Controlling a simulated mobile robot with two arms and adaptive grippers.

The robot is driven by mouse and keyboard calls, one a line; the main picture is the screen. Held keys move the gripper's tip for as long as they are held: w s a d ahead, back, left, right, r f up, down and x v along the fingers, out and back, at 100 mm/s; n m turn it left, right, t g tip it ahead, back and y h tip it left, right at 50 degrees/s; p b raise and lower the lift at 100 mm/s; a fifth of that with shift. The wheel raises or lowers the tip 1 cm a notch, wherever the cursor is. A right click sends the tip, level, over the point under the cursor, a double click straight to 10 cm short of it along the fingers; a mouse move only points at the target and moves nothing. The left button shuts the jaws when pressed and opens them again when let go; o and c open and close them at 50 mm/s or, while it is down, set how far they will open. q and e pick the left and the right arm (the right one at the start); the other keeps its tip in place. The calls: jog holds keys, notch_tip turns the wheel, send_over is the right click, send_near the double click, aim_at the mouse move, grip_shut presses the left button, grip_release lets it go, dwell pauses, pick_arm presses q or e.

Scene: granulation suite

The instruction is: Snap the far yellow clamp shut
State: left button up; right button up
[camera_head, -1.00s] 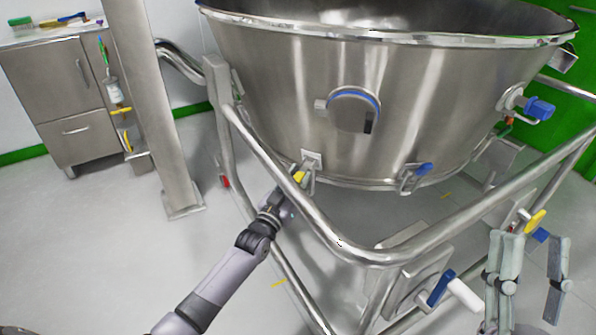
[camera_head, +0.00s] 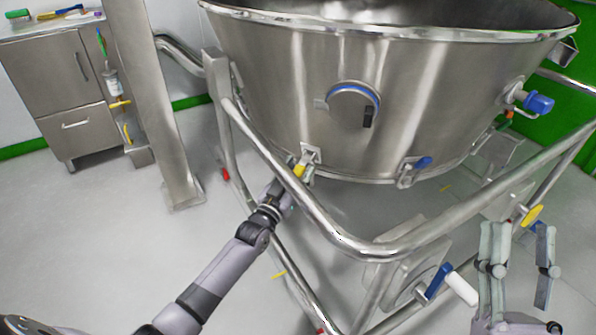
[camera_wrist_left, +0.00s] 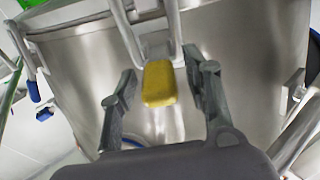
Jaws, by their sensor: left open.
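A yellow clamp handle (camera_head: 300,170) hangs from a metal latch on the lower left wall of the steel bowl (camera_head: 290,100). My left gripper (camera_head: 285,190) is just below it, beside the frame rail, partly hidden. In the left wrist view the yellow handle (camera_wrist_left: 160,84) lies between the two spread fingers of my left gripper (camera_wrist_left: 160,72), with gaps on both sides. Its latch loop runs up to a bracket on the bowl. My right gripper (camera_head: 520,245) is open at the lower right, with nothing visible between its fingers.
A tubular steel frame (camera_head: 365,250) surrounds the bowl, with a rail close to my left gripper. A blue clamp (camera_head: 414,171) is on the bowl's lower front. Another yellow handle (camera_head: 532,216) is at the right. A blue-and-white lever (camera_head: 450,284) is below. Open floor lies left.

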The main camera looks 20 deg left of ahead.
pick_arm(q)
jog(key=shift+s+f, duration=0.15)
jog(key=shift+s, duration=0.15)
jog(key=s+a+f, duration=0.1)
jog(key=s, duration=1)
jog(key=shift+f, duration=0.35)
jog(key=shift+s+a, duration=0.1)
jog(key=shift+c, duration=0.2)
